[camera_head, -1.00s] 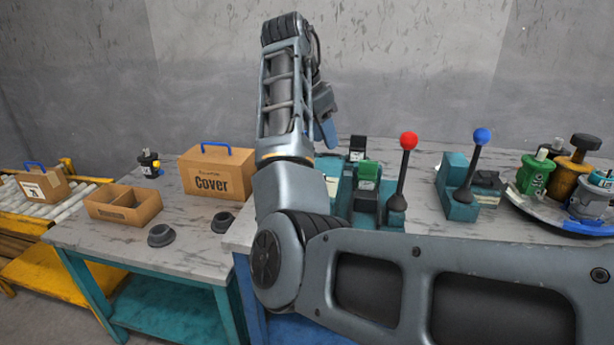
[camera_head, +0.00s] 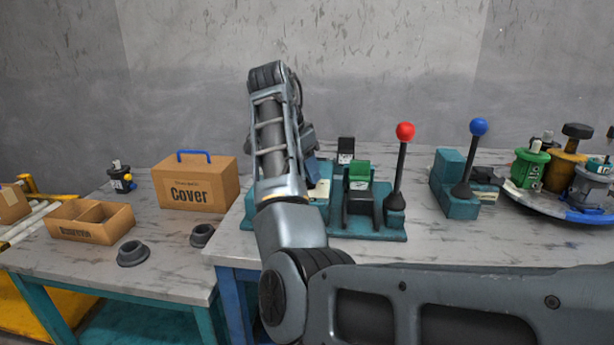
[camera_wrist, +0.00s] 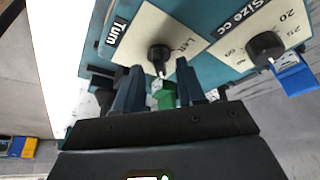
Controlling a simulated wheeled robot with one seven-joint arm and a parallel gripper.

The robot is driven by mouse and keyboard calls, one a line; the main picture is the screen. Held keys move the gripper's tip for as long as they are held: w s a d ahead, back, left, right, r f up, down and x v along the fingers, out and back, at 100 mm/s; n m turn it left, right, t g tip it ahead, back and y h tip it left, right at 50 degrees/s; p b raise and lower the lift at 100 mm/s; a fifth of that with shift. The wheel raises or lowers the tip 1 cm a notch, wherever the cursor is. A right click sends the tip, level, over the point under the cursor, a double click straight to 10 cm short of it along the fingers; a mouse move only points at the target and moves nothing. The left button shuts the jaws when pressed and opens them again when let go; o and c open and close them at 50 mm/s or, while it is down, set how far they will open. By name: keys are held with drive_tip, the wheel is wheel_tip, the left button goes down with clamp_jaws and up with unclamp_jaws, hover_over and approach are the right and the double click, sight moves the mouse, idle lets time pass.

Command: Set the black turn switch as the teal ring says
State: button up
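The black turn switch (camera_wrist: 160,53) is a round knob on a cream plate marked "Turn", with "Left" partly readable beside it, in the wrist view. My gripper (camera_wrist: 158,68) is open, its two blue-grey fingers apart on either side of the knob's near edge. I cannot tell whether they touch it. A green part (camera_wrist: 164,96) shows between the fingers. In the head view my arm hides the switch and most of the gripper; the cream plate (camera_head: 320,190) shows partly beside the arm.
A second black knob (camera_wrist: 265,46), marked "Size cc", sits right of the switch, near a blue piece (camera_wrist: 296,79). The red-ball lever (camera_head: 404,132) and blue-ball lever (camera_head: 478,128) stand right of my arm. A Cover box (camera_head: 196,184) stands left.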

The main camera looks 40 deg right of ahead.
drive_tip(key=shift+d+f, duration=0.2)
drive_tip(key=shift+f, duration=0.3)
clamp_jaws()
